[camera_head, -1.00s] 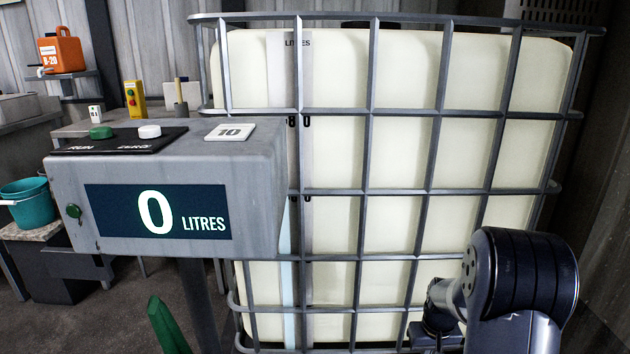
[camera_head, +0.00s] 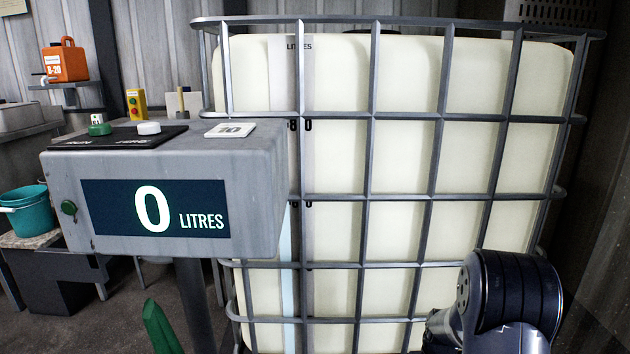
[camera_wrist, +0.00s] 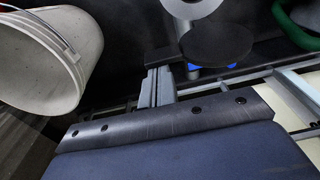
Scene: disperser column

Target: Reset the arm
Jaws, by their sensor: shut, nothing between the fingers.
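My arm shows at the lower right of the head view as a dark, ribbed joint (camera_head: 515,300), in front of the lower right of the caged tank (camera_head: 400,160). A smaller link of mine shows beside it, cut off by the bottom edge. My gripper fingers do not show in the head view, and I cannot make them out in the wrist view. The wrist view looks down past a blue-grey panel with a dark bolted strip.
A grey console (camera_head: 170,190) reads 0 LITRES, with green (camera_head: 99,129) and white (camera_head: 149,128) buttons on top. A teal bucket (camera_head: 28,212) and an orange can (camera_head: 65,62) are at left. The wrist view shows a pale bucket (camera_wrist: 45,65) at upper left.

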